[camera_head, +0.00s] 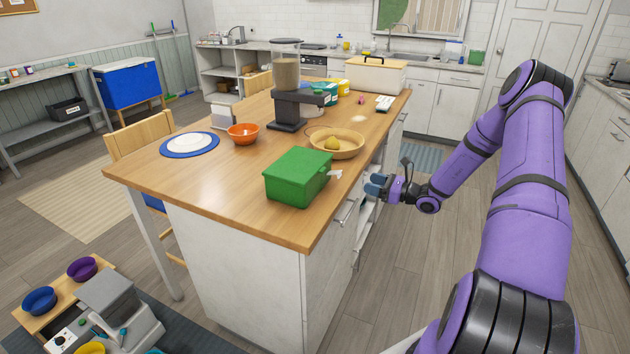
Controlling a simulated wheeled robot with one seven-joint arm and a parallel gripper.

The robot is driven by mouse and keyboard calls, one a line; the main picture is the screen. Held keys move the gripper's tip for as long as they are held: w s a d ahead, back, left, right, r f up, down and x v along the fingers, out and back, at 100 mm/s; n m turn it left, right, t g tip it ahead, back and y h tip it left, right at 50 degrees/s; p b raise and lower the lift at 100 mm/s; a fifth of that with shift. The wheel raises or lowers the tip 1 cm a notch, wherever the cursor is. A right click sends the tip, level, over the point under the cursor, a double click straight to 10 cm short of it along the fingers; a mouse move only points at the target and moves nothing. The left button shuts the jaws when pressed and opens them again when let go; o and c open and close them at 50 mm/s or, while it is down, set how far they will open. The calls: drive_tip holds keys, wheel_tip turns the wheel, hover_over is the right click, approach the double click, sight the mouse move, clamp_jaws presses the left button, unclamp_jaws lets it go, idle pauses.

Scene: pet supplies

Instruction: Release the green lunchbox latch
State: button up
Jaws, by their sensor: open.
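The green lunchbox (296,176) sits with its lid closed near the front right edge of the wooden island top. A small pale piece (334,174) sticks out at its right side; it may be the latch, but it is too small to tell its state. My gripper (372,185) is just off the right edge of the island, to the right of the lunchbox and apart from it. Its fingers point left toward the lunchbox. It is open and holds nothing that I can see.
A dark feeder with a clear hopper (286,85), an orange bowl (243,133) and a blue-rimmed plate (189,144) stand farther left. A drawer handle (347,213) juts out below the edge. The right floor is clear.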

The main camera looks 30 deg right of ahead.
sight(340, 176)
drive_tip(key=x, duration=1.1)
drive_tip(key=shift+a+f, duration=0.1)
drive_tip(key=shift+a, duration=0.1)
drive_tip(key=c, duration=0.9)
